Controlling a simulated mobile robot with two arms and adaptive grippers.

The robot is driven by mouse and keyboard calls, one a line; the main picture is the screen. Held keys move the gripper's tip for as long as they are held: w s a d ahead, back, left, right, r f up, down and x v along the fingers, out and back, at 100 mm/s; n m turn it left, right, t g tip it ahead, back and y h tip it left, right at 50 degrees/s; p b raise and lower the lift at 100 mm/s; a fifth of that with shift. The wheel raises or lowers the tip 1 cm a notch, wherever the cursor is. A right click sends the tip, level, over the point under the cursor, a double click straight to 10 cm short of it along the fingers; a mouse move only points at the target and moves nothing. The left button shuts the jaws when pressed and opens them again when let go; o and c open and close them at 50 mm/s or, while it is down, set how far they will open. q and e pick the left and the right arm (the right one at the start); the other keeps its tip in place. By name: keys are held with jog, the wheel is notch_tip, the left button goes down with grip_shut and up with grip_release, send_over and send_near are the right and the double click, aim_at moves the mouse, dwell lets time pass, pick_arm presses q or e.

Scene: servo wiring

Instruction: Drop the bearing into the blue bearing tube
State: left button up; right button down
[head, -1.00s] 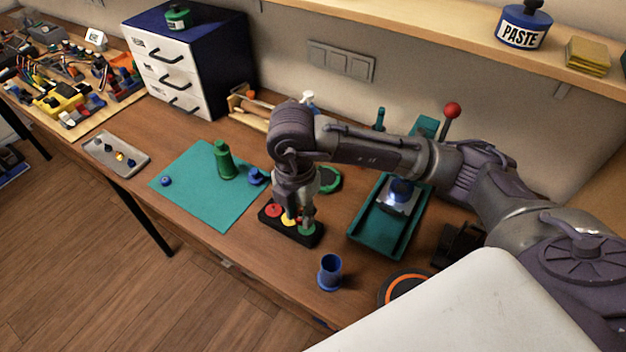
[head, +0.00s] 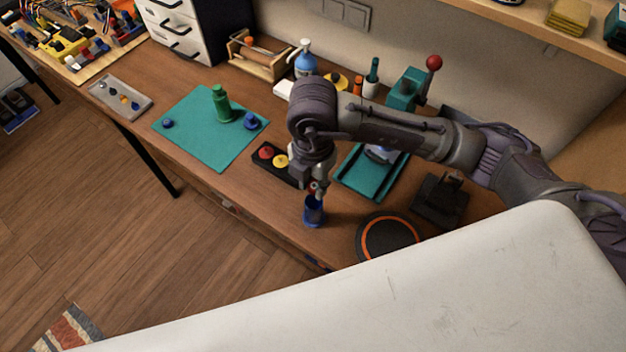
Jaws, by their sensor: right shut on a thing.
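The blue bearing tube (head: 313,212) stands upright near the front edge of the bench. My right gripper (head: 316,190) points down directly above its mouth, its fingertips at about the rim in the picture. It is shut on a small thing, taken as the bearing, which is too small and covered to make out. I cannot tell whether any of it is inside the tube. My left gripper is not in view.
A black holder (head: 262,164) with red and yellow discs stands just left behind the gripper. A black round pad with an orange ring (head: 388,238) lies to the right. A teal tray (head: 352,184) is behind; a teal mat (head: 190,140) lies left.

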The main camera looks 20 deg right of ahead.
jog(key=shift+f+b, duration=0.6)
jog(key=shift+f, duration=0.3)
notch_tip(320, 180, down, 3)
jog(key=b, duration=0.3)
jog(key=shift+f, duration=0.15)
jog(key=shift+f, duration=0.1)
dwell(0.5)
jog(key=shift+c, duration=1.6)
grip_release()
